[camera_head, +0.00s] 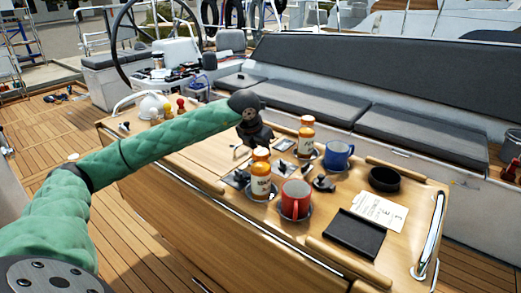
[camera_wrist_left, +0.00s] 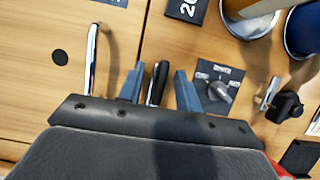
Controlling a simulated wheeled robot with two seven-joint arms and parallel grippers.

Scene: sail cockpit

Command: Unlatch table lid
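The wooden table (camera_head: 160,160) has its lid closed flat. My left gripper (camera_head: 258,146) hangs over the table, pointing down. In the left wrist view its two blue-grey fingers (camera_wrist_left: 158,88) are apart, one on each side of a slim black bar with a bright edge (camera_wrist_left: 156,82). Small gaps show between bar and fingers. Just right of the fingers is a dark labelled plate with a silver turning lever (camera_wrist_left: 218,89). I cannot tell which fitting is the lid latch. My right gripper is not in view.
Orange bottles (camera_head: 261,181), a red mug (camera_head: 295,199) and a blue mug (camera_head: 338,155) stand close to my left gripper. A black round bowl (camera_head: 384,179), papers (camera_head: 378,211) and a black tray (camera_head: 354,233) lie at the right. A chrome handle (camera_wrist_left: 91,58) is left of the fingers.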

